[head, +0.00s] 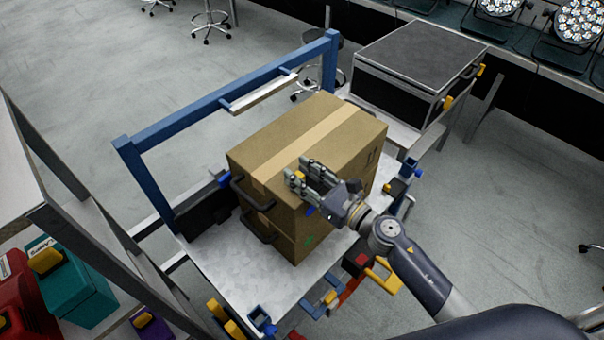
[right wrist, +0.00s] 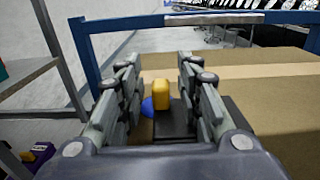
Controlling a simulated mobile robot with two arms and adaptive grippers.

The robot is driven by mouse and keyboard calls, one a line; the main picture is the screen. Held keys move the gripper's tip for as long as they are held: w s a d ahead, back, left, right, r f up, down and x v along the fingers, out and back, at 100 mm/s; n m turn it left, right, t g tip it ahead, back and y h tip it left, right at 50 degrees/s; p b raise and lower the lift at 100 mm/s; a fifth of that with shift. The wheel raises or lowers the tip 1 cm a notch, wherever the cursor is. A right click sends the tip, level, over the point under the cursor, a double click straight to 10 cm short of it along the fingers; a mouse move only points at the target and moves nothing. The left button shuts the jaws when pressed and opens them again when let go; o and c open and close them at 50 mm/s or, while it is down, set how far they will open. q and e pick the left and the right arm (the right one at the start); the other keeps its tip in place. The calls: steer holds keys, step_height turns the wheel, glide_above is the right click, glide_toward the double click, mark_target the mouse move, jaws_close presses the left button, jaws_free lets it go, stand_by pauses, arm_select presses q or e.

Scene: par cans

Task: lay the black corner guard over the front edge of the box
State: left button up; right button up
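The brown cardboard box (head: 300,145) with a paler tape band stands on a metal cart. Its top also shows in the right wrist view (right wrist: 265,93). My right gripper (head: 298,170) is over the box's near top edge, its fingers apart. In the right wrist view, the black corner guard (right wrist: 173,128) lies beneath and between the fingers (right wrist: 158,66), its dark surface extending right past one finger. A yellow block (right wrist: 161,94) and a blue rounded part (right wrist: 148,106) show between the fingers, with visible gaps beside the block. The gripper hides most of the guard in the head view. My left gripper is out of view.
The cart's metal top (head: 238,275) is bare in front of the box. A blue frame (head: 215,105) rises behind it. A black-topped case (head: 420,55) stands at back right. A shelf with a teal case (head: 72,285) stands at left. Black loops (head: 250,195) stick out from the box's left side.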

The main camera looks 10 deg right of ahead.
stand_by(0.3)
steer(key=v, duration=1.2)
